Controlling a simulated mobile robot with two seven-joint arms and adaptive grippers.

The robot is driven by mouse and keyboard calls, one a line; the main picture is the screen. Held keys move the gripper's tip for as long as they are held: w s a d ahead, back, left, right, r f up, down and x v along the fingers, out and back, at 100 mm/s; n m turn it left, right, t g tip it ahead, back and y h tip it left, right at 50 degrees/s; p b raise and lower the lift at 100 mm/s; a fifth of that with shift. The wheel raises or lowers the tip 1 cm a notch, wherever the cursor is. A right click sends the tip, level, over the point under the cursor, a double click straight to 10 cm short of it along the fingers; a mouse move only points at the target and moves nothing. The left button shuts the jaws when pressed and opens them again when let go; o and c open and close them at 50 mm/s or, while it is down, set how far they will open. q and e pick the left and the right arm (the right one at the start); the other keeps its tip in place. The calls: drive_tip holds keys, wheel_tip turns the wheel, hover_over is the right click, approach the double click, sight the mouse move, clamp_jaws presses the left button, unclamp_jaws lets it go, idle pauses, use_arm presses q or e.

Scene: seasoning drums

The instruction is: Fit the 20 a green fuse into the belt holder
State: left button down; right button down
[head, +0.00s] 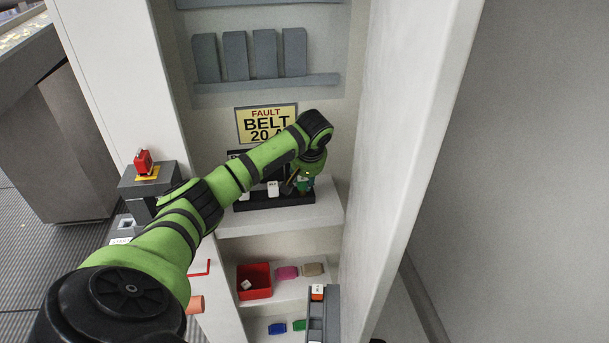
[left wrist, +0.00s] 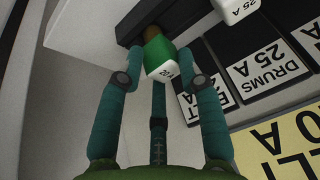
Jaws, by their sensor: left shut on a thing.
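The green fuse (left wrist: 157,58) has a white cap reading 20 A. In the left wrist view it lies between the two teal fingers of my left gripper (left wrist: 158,76), which are shut on it. Its far end meets a brass-coloured part at the black holder block (left wrist: 140,18); I cannot tell how deep it sits. In the head view my left gripper (head: 303,182) is at the right end of the black fuse block (head: 272,201), partly hidden by my arm. The belt label (left wrist: 216,96) beside the fuse is partly covered by a finger. My right gripper is not in view.
White-capped fuses (head: 272,188) stand in the block left of my gripper. A yellow FAULT BELT 20 A sign (head: 267,122) hangs above. Below are a red bin (head: 254,283), pink (head: 287,272) and tan (head: 313,269) pieces. The cabinet's right wall (head: 400,150) is close.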

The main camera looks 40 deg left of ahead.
use_arm(q)
drive_tip(key=shift+f, duration=0.65)
drive_tip(key=c, duration=0.7)
unclamp_jaws()
drive_tip(key=shift+c, duration=0.2)
drive_tip(key=shift+r, duration=0.1)
drive_tip(key=v, duration=1.2)
drive_tip(key=shift+s, duration=0.1)
